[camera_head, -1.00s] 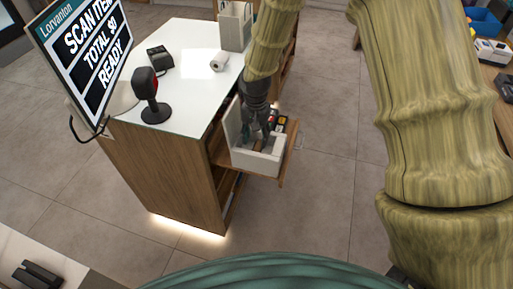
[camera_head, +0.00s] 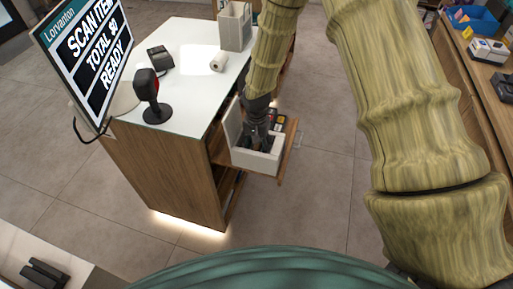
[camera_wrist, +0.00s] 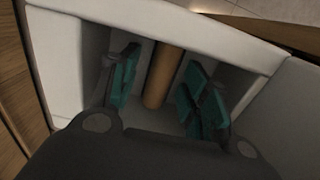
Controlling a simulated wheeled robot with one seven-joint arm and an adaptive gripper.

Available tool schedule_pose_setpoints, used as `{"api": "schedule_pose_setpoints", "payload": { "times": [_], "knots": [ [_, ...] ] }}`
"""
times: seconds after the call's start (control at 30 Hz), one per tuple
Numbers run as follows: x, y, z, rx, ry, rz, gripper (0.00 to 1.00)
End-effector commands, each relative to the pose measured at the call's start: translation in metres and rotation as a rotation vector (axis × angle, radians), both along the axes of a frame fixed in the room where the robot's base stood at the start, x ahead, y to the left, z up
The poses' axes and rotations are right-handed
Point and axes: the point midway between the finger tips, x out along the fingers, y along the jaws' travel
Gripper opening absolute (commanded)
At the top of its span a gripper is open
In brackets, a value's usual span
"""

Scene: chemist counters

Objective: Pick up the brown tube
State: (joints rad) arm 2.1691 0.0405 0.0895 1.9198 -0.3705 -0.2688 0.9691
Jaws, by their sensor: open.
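The brown tube (camera_wrist: 162,76) lies in a white box (camera_wrist: 215,31), running away from the wrist camera toward the box's far wall. My gripper (camera_wrist: 158,84) is open, with one teal finger on each side of the tube and a visible gap on both sides. In the head view my gripper (camera_head: 259,141) reaches down into the white box (camera_head: 257,162), which stands on a pulled-out wooden shelf (camera_head: 285,160) at the counter's side. The tube is hidden in the head view.
The box walls stand close around my fingers. Small dark items (camera_head: 278,122) sit behind the box on the shelf. The counter top (camera_head: 190,100) holds a scanner (camera_head: 152,97), a terminal (camera_head: 160,58), a paper roll (camera_head: 219,61) and a bag holder (camera_head: 235,26). The floor right of the shelf is clear.

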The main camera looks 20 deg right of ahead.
Motion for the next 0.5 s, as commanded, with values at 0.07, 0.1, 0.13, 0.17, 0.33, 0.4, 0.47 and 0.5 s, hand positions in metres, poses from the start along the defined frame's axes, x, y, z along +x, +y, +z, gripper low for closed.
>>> {"api": "schedule_pose_setpoints", "payload": {
  "times": [0.07,0.1,0.13,0.17,0.33,0.4,0.47,0.5],
  "knots": [
    [0.0000,0.0000,-0.0001,0.000,0.000,0.000,0.47],
    [0.0000,0.0000,0.0000,0.000,0.000,0.000,0.47],
    [-0.0001,-0.0001,-0.0001,0.000,0.000,0.000,0.47],
    [-0.0001,0.0000,0.0000,0.000,0.000,0.000,0.41],
    [-0.0002,-0.0001,0.0000,-0.001,0.001,0.000,0.20],
    [-0.0004,-0.0003,-0.0002,0.000,0.001,0.000,0.18],
    [-0.0005,-0.0002,-0.0003,0.000,0.001,0.000,0.14],
    [-0.0006,-0.0002,-0.0004,0.000,0.001,0.000,0.14]
  ]
}}
